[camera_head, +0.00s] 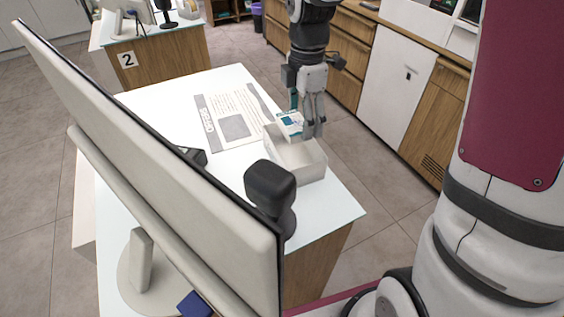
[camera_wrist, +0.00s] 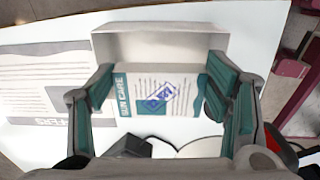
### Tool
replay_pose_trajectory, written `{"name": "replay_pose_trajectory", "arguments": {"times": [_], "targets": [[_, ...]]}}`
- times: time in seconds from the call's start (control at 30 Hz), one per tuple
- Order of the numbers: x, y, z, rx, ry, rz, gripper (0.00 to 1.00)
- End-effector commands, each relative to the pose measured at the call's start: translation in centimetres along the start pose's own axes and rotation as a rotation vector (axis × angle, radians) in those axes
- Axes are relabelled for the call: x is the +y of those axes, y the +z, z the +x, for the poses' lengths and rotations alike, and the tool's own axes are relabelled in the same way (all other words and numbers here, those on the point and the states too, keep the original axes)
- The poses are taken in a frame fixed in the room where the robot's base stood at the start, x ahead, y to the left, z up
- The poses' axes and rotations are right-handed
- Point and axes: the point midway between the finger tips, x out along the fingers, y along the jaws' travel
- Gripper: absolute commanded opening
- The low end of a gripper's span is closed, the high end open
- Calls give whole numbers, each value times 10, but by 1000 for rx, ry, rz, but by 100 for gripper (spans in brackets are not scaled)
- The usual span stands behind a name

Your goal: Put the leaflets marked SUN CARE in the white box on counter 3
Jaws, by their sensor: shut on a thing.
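My gripper (camera_head: 306,126) is shut on the leaflets (camera_head: 290,122), a white and teal stack. The wrist view shows the stack (camera_wrist: 148,92) between my two teal-padded fingers (camera_wrist: 163,98), with SUN CARE on its teal band and a blue stamp on its face. The white box (camera_head: 303,172) stands open on the near counter (camera_head: 335,203), just below and in front of the gripper. In the wrist view the white box (camera_wrist: 160,43) lies behind the leaflets. I cannot tell whether the leaflets' lower edge is inside the box. No number shows on this counter.
A printed sheet (camera_head: 208,130) lies flat left of the box. A large monitor (camera_head: 150,160) and a dark scanner-like device (camera_head: 270,190) stand close on the near side. A counter marked 2 (camera_head: 150,65) is at the back left. Wooden cabinets (camera_head: 345,50) stand behind.

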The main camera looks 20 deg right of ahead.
Motion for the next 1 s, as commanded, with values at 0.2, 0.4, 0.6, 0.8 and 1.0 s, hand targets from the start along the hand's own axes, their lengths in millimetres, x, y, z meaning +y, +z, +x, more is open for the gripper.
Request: {"name": "replay_pose_trajectory", "arguments": {"times": [0.2,0.4,0.6,0.8,1.0], "targets": [[-1,0,34,1,-6,0,38],[-1,0,60,0,-3,0,38],[-1,0,75,0,-5,0,38],[-1,0,99,0,-3,0,38],[0,0,99,0,0,0,38]]}}
